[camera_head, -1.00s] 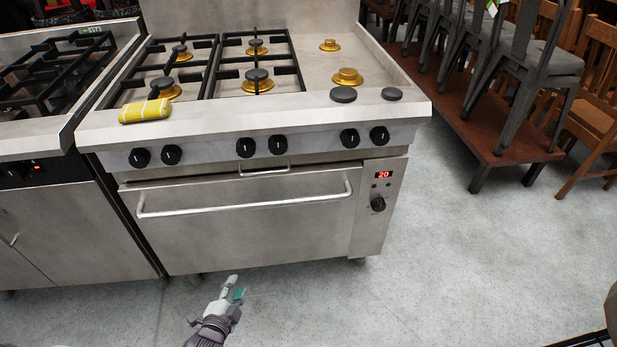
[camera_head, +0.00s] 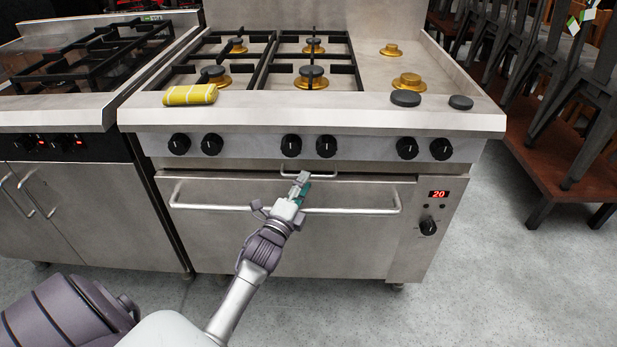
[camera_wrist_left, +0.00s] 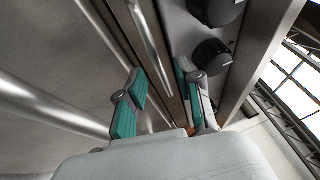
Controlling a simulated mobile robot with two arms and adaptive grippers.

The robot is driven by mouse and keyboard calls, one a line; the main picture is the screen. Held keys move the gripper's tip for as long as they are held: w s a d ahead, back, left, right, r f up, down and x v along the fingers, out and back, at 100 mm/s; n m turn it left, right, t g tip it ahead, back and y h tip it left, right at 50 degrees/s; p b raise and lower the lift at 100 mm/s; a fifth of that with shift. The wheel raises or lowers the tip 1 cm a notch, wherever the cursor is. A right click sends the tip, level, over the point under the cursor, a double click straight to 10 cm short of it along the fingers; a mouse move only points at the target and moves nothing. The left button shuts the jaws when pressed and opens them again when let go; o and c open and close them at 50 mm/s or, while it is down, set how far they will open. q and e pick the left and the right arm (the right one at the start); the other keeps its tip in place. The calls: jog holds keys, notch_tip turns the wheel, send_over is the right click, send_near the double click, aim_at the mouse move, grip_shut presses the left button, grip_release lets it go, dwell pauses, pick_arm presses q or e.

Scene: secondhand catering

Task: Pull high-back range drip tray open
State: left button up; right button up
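The high-back range (camera_head: 440,115) has a narrow drip tray front (camera_head: 225,164) below its knobs and above the oven door; it looks shut. The tray's small bar handle (camera_head: 322,177) sits at its middle. My left gripper (camera_head: 301,182) is at this handle and hides its left part. In the left wrist view, my left gripper (camera_wrist_left: 160,95) is open, its teal-padded fingers on either side of the thin bar handle (camera_wrist_left: 150,45). I cannot tell whether a finger touches the bar. My right gripper is not in view.
The long oven door handle (camera_head: 350,211) runs just below my left gripper, and shows in the wrist view (camera_wrist_left: 45,105). Black knobs (camera_head: 327,146) jut out just above. A yellow cloth (camera_head: 190,95) lies on the range's front edge. Another range (camera_head: 50,115) stands left.

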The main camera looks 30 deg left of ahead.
pick_arm(q)
jog(key=shift+x, duration=1.6)
grip_shut()
